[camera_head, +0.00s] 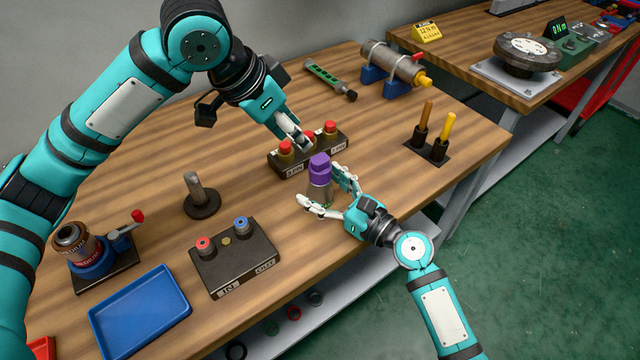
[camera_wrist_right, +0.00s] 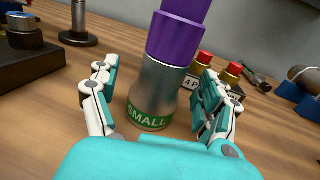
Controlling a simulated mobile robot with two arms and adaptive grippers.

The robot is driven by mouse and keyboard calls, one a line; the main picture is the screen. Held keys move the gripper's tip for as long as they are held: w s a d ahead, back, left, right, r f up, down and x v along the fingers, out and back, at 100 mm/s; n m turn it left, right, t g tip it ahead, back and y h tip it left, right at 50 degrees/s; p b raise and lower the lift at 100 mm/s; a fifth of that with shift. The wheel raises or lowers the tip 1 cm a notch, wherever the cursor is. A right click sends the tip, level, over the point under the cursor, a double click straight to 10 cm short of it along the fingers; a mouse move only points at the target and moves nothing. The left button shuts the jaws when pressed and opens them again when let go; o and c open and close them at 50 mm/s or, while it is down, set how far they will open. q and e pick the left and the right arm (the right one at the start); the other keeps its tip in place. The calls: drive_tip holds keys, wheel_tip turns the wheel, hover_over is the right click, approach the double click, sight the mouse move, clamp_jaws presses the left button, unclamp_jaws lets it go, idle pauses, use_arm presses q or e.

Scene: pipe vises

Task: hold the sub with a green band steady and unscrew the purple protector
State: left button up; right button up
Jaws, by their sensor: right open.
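The sub (camera_head: 319,190) is a grey metal cylinder standing upright on the table. In the right wrist view the sub (camera_wrist_right: 157,88) has a green band (camera_wrist_right: 148,118) marked SMALL near its foot. The purple protector (camera_head: 320,166) sits on its top, and it also shows in the right wrist view (camera_wrist_right: 177,38). My right gripper (camera_head: 320,184) is open, one finger on each side of the sub, with visible gaps. My left gripper (camera_head: 304,143) points down behind the protector, close to the rack and apart from the purple cap. Its finger opening cannot be made out.
A dark rack (camera_head: 290,168) with several red-capped pieces stands just behind the sub. A gauge block (camera_head: 235,262), a blue tray (camera_head: 140,312) and a small vise (camera_head: 92,258) are at left. A two-peg holder (camera_head: 428,152) stands at right.

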drive_tip(key=shift+w+a, duration=0.3)
drive_tip(key=shift+a, duration=0.05)
